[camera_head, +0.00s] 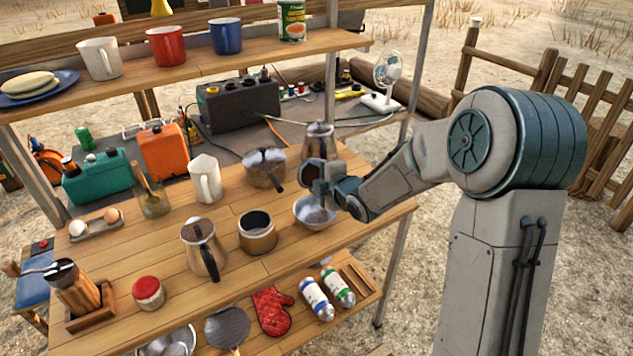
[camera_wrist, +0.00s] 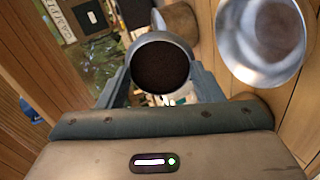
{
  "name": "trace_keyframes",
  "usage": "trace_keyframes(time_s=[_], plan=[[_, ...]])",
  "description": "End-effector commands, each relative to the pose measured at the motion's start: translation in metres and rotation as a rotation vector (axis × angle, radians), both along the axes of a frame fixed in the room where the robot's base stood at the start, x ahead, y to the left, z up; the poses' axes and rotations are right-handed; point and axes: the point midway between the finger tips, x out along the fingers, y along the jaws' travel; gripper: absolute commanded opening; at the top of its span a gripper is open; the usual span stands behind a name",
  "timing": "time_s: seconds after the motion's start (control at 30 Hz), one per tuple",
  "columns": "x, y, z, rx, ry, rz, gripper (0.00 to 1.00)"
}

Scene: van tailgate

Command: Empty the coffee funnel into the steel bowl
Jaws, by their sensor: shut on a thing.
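My gripper (camera_head: 325,183) is shut on the coffee funnel (camera_head: 311,173), a small round metal piece. The funnel is above the steel bowl (camera_head: 315,217), apart from it, and looks tipped so its round dark face shows toward the head camera. In the wrist view the funnel (camera_wrist: 160,67) sits between the two fingers, its round mouth filled with dark brown coffee. The bowl (camera_wrist: 229,45) is at the upper right there, beside the funnel. A brownish patch shows in its bottom; I cannot tell whether it is grounds or a reflection.
An upper shelf (camera_head: 190,67) with mugs runs above. The table's right edge is close.

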Motion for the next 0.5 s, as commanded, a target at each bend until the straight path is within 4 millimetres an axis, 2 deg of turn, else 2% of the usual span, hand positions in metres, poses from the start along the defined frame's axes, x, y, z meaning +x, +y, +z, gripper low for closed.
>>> trace_keyframes(time_s=[0.03, 0.5], plan=[[-0.0007, -0.0008, -0.0047, 0.006, -0.010, -0.001, 0.38], [-0.0024, -0.0023, -0.0079, 0.055, -0.082, -0.002, 0.38]])
